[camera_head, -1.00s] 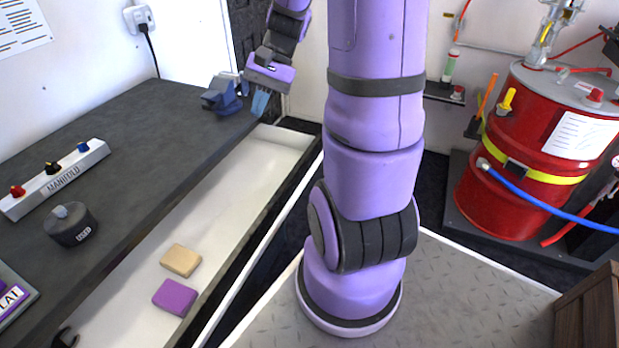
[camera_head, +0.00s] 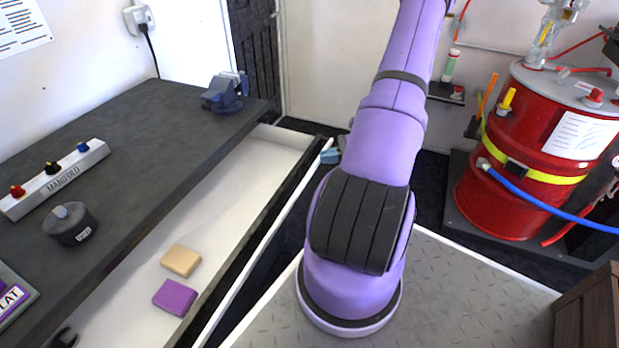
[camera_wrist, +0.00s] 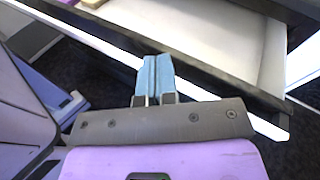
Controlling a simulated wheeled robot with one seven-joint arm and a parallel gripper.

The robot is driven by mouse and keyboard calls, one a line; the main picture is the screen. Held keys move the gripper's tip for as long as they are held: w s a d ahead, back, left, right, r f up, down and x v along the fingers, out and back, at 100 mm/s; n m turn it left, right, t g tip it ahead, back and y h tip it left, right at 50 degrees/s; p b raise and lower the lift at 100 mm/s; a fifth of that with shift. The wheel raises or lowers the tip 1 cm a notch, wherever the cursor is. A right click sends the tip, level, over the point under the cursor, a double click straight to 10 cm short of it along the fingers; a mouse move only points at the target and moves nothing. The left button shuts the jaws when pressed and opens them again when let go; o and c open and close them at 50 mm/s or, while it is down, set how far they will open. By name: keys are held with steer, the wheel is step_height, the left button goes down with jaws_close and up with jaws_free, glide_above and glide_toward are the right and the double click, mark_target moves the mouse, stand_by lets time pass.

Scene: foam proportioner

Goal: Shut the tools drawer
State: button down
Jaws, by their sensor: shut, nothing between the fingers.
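The tools drawer (camera_head: 232,185) stands pulled out from under the dark workbench, its white inside showing. A tan block (camera_head: 181,260) and a purple block (camera_head: 175,297) lie in it. My gripper (camera_head: 331,156) is at the outer side of the drawer front, near its far end, mostly hidden behind my arm. In the wrist view, my gripper's blue fingers (camera_wrist: 154,72) are together and empty, close to the drawer front (camera_wrist: 205,80). I cannot tell whether they touch it.
The workbench (camera_head: 140,130) carries a blue vise (camera_head: 224,93), a manifold (camera_head: 55,180) and a dark round knob unit (camera_head: 70,224). A red drum (camera_head: 520,150) with a blue hose stands at the right. A wooden crate (camera_head: 590,310) is at the lower right.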

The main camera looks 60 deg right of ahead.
mark_target(303, 175)
steer(key=s+d+f+m+t+h, duration=0.3)
steer(key=s+f+m+t+h, duration=0.35)
steer(key=f, duration=0.55)
steer(key=shift+m+g, duration=0.55)
steer(key=shift+m, duration=0.4)
steer(key=x, duration=1.3)
steer(key=shift+w+a+r, duration=0.15)
steer(key=shift+a+r, duration=0.05)
steer(key=x, duration=2.4)
steer(key=shift+w, duration=0.2)
steer(key=shift+w+r, duration=0.1)
steer(key=shift+w, duration=0.05)
steer(key=shift+w+r, duration=0.1)
